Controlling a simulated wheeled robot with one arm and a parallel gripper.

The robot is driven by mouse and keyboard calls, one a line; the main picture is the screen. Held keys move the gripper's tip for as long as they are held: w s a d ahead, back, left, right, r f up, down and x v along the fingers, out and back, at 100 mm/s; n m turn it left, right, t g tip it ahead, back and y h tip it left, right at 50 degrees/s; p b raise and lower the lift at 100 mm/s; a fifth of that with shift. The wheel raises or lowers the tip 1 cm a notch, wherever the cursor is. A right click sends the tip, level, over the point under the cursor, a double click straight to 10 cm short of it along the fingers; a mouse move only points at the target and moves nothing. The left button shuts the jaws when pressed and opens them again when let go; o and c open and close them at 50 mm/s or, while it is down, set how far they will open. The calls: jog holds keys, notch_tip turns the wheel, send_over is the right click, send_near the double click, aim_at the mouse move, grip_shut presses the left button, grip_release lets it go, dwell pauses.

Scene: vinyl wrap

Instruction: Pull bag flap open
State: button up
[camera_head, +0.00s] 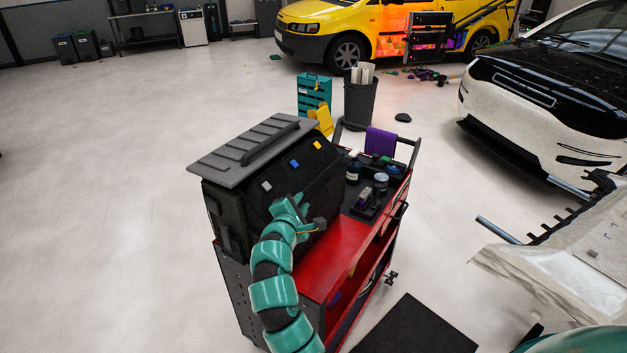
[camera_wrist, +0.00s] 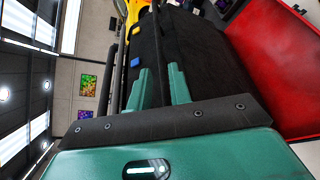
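A black bag (camera_head: 285,185) stands on the red cart. A grey ribbed flap (camera_head: 250,150) with a dark handle lies across its top. Grey (camera_head: 266,185), blue (camera_head: 294,163) and yellow (camera_head: 317,144) tabs sit in a row on its sloping upper side. My gripper (camera_head: 288,203) is at the bag's near side, just right of and below the grey tab. In the wrist view its two teal fingers (camera_wrist: 160,75) stand apart with black bag fabric showing between them. The blue tab (camera_wrist: 135,62) shows beyond them. Whether the fingertips touch the bag cannot be told.
The red cart top (camera_head: 335,250) is bare in front of the bag. Bottles and cans (camera_head: 368,180) and a purple cloth (camera_head: 381,141) are at the cart's right end. A bin (camera_head: 360,103) stands behind. A white car (camera_head: 560,100) is at right. The floor left is clear.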

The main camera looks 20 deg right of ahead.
aim_at(311, 184)
jog(key=p+x, duration=0.3)
jog(key=x, duration=1)
jog(key=shift+w+d, duration=0.15)
jog(key=shift+w, duration=0.15)
grip_shut()
jog(key=shift+r, duration=0.15)
dwell(0.9)
